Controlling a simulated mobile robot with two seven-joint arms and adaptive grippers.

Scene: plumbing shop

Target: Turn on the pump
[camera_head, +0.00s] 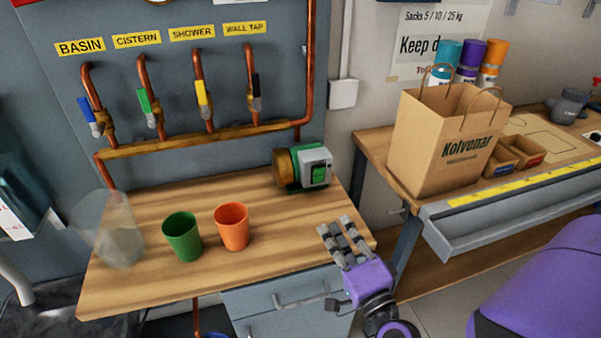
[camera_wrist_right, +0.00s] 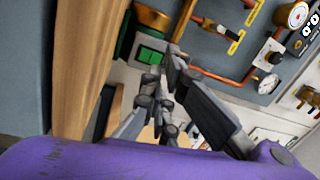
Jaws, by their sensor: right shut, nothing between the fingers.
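The pump (camera_head: 303,167) sits on the wooden bench below the copper pipes. It has a green body, a brass front and a grey box with a green switch (camera_head: 319,174). In the right wrist view the pump's green switch (camera_wrist_right: 151,55) shows just beyond the fingertips. My right gripper (camera_head: 343,236) is shut and empty, over the bench's right front edge, in front of and apart from the pump. It also shows in the right wrist view (camera_wrist_right: 165,65). My left gripper is not in view.
A green cup (camera_head: 183,236), an orange cup (camera_head: 231,227) and a clear jug (camera_head: 119,234) stand on the bench (camera_head: 160,287) left of my right gripper. Valves with coloured handles line the pipes behind. A paper bag (camera_head: 440,140) stands on the right-hand table.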

